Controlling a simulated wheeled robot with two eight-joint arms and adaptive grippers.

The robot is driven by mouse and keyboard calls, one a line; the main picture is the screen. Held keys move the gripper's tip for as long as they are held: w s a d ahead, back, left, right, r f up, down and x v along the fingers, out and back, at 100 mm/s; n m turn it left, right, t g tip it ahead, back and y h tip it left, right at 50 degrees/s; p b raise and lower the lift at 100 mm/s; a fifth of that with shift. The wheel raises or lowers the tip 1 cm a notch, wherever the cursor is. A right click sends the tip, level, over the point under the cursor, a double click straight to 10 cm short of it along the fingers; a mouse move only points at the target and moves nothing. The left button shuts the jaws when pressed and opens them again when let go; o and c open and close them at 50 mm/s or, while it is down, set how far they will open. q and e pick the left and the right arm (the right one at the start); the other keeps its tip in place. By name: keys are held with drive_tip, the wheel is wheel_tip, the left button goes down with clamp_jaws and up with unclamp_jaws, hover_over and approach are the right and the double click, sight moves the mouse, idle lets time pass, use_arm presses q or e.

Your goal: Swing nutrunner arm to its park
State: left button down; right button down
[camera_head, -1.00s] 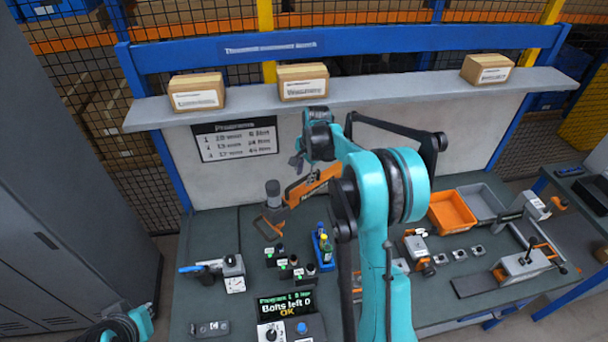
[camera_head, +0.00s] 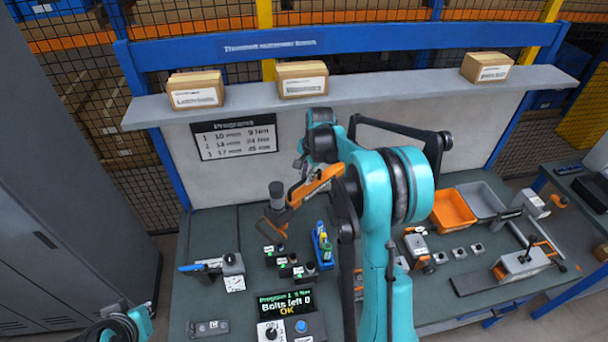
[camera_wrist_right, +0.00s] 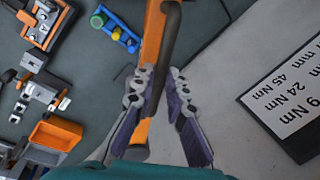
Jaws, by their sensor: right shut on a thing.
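The nutrunner arm shows as an orange link (camera_head: 316,186) running from beside my right arm down and left to a dark grey upright cylinder (camera_head: 276,196) at the bench's back. In the right wrist view its orange bar (camera_wrist_right: 153,35) lies beside a dark rod (camera_wrist_right: 166,55). My right gripper (camera_wrist_right: 160,82) is shut on the nutrunner arm at this dark rod. In the head view, my right gripper (camera_head: 300,168) is partly hidden behind the link and my teal arm. My left arm shows only at the lower left corner; its gripper is not visible. I cannot make out a park.
A program display (camera_head: 286,303) reads "Bolts left 0 OK". Orange (camera_head: 453,211) and grey bins (camera_head: 482,200) are at right. A shelf (camera_head: 375,87) with cartons and a programs board (camera_head: 235,138) are behind.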

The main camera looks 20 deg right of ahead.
drive_tip(key=s+d+n+g+y+b, duration=0.1)
drive_tip(key=s+d+n+b, duration=0.3)
drive_tip(key=s+d+n, duration=0.7)
drive_tip(key=shift+s+d+y+b, duration=0.3)
drive_tip(key=shift+s+d, duration=1.8)
drive_tip(key=shift+d, duration=1.1)
drive_tip(key=c, duration=1.5)
unclamp_jaws()
drive_tip(key=shift+c, duration=0.2)
drive_tip(key=shift+r, duration=0.1)
drive_tip(key=w+v, duration=0.1)
drive_tip(key=v, duration=1.1)
drive_tip(key=shift+s, duration=0.3)
